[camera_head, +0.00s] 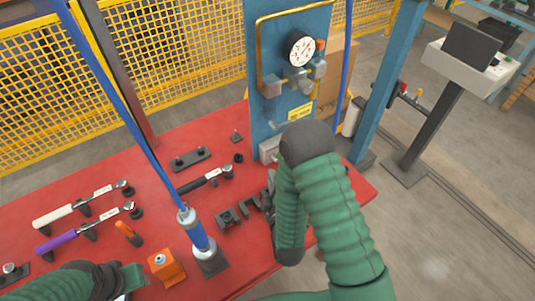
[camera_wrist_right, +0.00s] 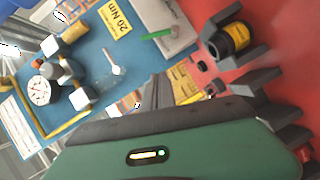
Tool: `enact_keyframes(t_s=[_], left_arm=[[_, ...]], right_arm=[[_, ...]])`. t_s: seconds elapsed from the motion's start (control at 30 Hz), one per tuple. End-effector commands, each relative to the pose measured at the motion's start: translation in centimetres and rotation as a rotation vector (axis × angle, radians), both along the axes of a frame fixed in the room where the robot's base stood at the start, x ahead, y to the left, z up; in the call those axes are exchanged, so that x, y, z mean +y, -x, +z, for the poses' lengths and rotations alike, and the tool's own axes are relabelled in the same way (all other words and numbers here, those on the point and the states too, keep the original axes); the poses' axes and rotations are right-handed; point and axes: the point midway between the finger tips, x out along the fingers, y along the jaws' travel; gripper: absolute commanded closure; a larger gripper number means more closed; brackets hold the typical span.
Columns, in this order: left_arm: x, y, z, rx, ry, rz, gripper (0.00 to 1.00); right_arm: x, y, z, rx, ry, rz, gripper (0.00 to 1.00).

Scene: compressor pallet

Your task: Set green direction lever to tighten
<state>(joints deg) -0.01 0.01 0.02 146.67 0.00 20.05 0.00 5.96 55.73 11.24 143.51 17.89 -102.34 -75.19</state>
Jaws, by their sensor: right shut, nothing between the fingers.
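The green direction lever (camera_wrist_right: 158,33) shows in the right wrist view, on a light grey block (camera_wrist_right: 160,22) at the foot of the blue panel. In the head view the block (camera_head: 268,151) is partly visible, but my right arm hides the lever. My right gripper (camera_wrist_right: 155,90) is shut and empty, apart from the lever and below it in the wrist view. In the head view it (camera_head: 269,190) is mostly behind my green forearm, over the red table. Part of my left arm shows at the bottom left of the head view; its fingers cannot be made out.
The red table (camera_head: 185,137) carries a white-handled wrench (camera_head: 60,215), a purple-handled wrench (camera_head: 60,241), a black-handled one (camera_head: 200,182) and an orange block (camera_head: 165,267). A blue tool (camera_head: 195,230) stands upright. The blue panel (camera_head: 262,75) holds a gauge (camera_head: 300,49) and yellow piping.

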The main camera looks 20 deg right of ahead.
Motion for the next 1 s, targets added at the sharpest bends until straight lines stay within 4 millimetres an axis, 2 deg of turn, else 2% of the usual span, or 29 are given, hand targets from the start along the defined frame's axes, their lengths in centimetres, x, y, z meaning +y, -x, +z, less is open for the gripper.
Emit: enact_keyframes(t_s=[0.27,0.37,0.73,0.8,1.0], left_arm=[[0.0,0.0,0.2,0.000,0.000,0.000,0.64],[0.0,0.0,0.5,0.000,0.000,0.001,0.64],[0.0,0.0,1.4,0.000,0.000,0.000,0.64],[0.0,0.0,1.6,0.000,0.000,0.000,0.64],[0.0,0.0,1.8,0.000,0.000,0.001,0.64]], right_arm=[[-0.2,-1.0,-0.1,0.000,-0.003,-0.001,1.00],[-0.7,-2.4,-0.2,-0.001,-0.003,-0.003,1.00],[-2.9,-10.0,-1.4,-0.002,-0.003,-0.002,1.00],[-4.4,-9.6,-2.0,0.004,-0.003,-0.005,1.00],[-6.2,-9.4,-2.7,0.002,-0.004,0.000,1.00]])
